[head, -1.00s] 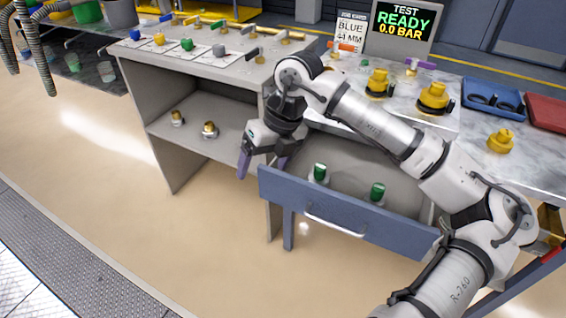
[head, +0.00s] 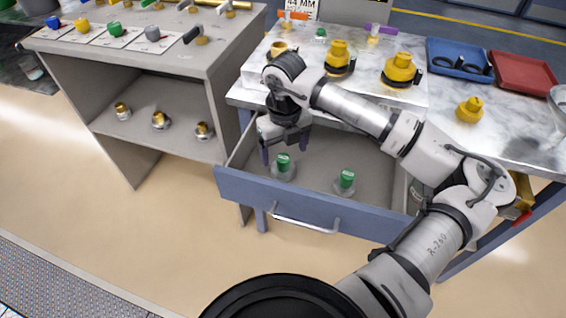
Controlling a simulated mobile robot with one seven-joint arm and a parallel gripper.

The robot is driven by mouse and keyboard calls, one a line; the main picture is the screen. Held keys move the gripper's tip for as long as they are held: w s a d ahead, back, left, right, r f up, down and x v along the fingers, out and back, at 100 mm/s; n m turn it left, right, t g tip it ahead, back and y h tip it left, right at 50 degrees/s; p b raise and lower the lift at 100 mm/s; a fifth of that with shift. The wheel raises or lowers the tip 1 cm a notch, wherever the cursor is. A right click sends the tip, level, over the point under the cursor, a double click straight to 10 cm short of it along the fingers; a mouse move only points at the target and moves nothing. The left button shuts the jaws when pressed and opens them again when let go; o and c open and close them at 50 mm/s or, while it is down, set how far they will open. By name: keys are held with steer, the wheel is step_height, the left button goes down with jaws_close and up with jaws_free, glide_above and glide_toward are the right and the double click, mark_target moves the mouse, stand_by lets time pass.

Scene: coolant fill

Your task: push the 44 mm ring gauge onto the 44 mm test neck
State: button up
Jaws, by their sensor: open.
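My gripper (head: 284,152) points down over the open drawer with its fingers apart and nothing seen between them. It is close to a green-topped piece (head: 283,166) in the drawer. Two black rings (head: 470,65) lie in the blue tray at the back right; I cannot tell their sizes. Yellow necks stand on the bench: one (head: 338,55) and another (head: 399,72) have black parts around their bases, and a third (head: 469,110) stands apart with no black part seen. No size mark is readable on any neck. A partly cut-off card (head: 301,8) reads 44 MM.
The pulled-out blue drawer (head: 320,212) holds a second green-topped piece (head: 346,181). A red tray (head: 524,72) sits right of the blue tray (head: 443,50). A grey bench with a shelf (head: 140,140) of brass fittings stands left. Floor in front is clear.

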mark_target(283, 157)
steer(key=shift+a+f+p, duration=0.15)
steer(key=shift+f+p, duration=0.6)
steer(key=shift+f, duration=2.05)
steer(key=shift+c, duration=0.2)
steer(key=c, duration=1)
steer(key=shift+r, duration=0.1)
step_height(283, 157, up, 10)
steer(key=shift+f+b, duration=0.1)
steer(key=shift+b, duration=0.7)
